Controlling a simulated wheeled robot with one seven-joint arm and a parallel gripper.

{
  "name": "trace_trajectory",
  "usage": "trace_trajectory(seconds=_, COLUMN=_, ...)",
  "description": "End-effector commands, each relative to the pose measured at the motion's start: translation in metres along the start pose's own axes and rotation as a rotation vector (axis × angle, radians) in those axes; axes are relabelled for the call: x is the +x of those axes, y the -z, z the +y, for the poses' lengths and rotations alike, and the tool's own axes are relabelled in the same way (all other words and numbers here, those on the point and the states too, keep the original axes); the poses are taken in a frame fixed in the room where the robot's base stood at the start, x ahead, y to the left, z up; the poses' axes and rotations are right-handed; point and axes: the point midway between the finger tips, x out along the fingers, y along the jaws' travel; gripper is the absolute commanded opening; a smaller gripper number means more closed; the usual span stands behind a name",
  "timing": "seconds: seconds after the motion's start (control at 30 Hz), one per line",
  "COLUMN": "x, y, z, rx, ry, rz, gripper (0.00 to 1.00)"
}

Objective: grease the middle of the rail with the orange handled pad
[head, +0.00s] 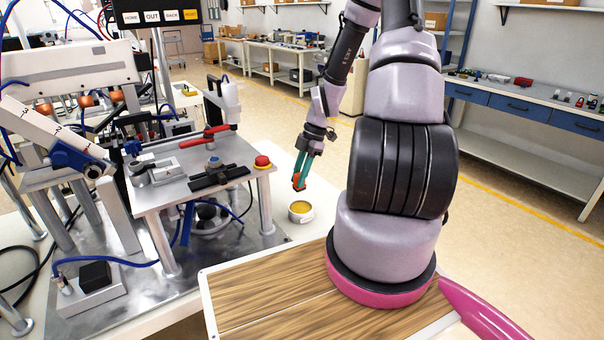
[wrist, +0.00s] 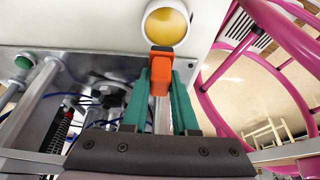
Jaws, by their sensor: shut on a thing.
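My gripper (head: 301,170) has teal fingers that are shut on the orange handled pad (head: 298,184). In the wrist view, the orange handle (wrist: 160,78) sits between the fingertips, and the far end of the pad is next to the tin. A small round tin of yellow grease (head: 301,209) stands open on the pale bench, just below the pad in the head view. It also shows in the wrist view (wrist: 166,26). A dark bar that looks like the rail (head: 220,178) lies on the machine's raised metal plate, left of my gripper. I cannot tell whether the pad carries grease.
The raised plate (head: 160,192) stands on metal posts and carries red-handled clamps (head: 205,136) and a red button (head: 262,161) at its right corner. Blue hoses and machine parts crowd the left. A wooden-topped surface (head: 262,301) lies in front. Bench around the tin is clear.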

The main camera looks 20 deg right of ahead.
Motion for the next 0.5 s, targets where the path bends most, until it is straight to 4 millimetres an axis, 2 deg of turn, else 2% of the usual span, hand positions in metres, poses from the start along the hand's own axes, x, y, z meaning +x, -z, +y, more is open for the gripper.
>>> trace_trajectory(seconds=0.17, x=0.006, y=0.000, z=-0.001, rx=-0.012, ry=0.006, rz=0.002, gripper=0.00)
trace_trajectory(seconds=0.5, x=0.038, y=-0.013, z=-0.001, rx=-0.011, ry=0.007, rz=0.003, gripper=0.00)
